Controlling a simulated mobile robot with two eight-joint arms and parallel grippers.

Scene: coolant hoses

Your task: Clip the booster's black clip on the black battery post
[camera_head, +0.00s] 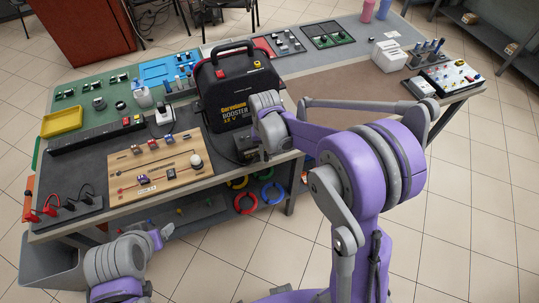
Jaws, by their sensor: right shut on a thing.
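My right gripper (268,133) is beside that box and in front of the booster. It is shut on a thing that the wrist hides. I cannot make out the black clip or the black battery post. My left gripper (162,236) is low at the table's front edge, away from the booster; its jaws are too small to judge.
A wooden board (139,179) with small parts lies left of the black box. The brown mat (335,90) at right is mostly clear.

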